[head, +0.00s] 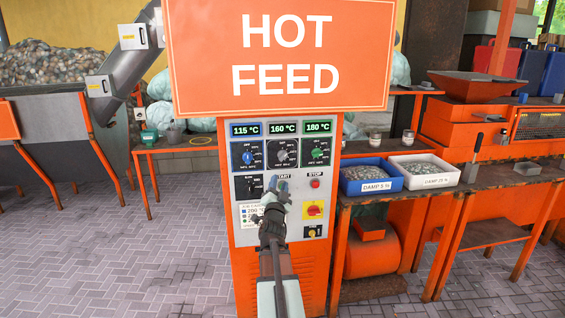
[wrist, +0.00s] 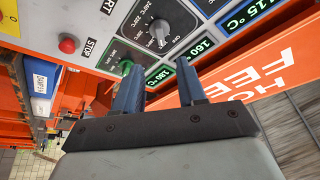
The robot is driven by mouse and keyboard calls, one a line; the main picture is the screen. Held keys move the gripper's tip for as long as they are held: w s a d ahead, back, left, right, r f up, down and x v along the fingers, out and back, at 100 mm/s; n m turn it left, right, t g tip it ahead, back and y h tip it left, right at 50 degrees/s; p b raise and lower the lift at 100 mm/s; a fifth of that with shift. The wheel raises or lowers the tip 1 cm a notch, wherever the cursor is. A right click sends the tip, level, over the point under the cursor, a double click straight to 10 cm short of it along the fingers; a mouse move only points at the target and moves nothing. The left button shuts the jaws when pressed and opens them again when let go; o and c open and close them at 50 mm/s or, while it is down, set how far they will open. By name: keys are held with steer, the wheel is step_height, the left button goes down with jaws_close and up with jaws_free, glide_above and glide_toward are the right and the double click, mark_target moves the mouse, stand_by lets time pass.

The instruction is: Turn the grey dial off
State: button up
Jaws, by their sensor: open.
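The grey dial (head: 282,153) is the middle one of three large dials on the front of the orange control cabinet, under a 160 °C display (head: 283,128). In the wrist view the grey dial (wrist: 159,31) lies beyond the fingertips, apart from them. Its exact setting is too small to read. My gripper (head: 277,184) is open and empty, in front of the panel and below the grey dial in the head view. In the wrist view both blue-grey fingers of my gripper (wrist: 158,65) are spread with nothing between them.
The blue dial (head: 247,156) and green dial (head: 317,152) flank the grey one. A small black knob (head: 247,186), red STOP button (head: 315,183) and red-yellow switch (head: 313,210) sit below. A large HOT FEED sign (head: 283,52) overhangs the panel. Bins (head: 371,188) stand right.

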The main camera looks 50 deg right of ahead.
mark_target(283, 158)
steer(key=x, duration=1.3)
steer(key=shift+w+d, duration=0.15)
steer(key=shift+d, duration=0.1)
steer(key=shift+c, duration=0.3)
jaws_close()
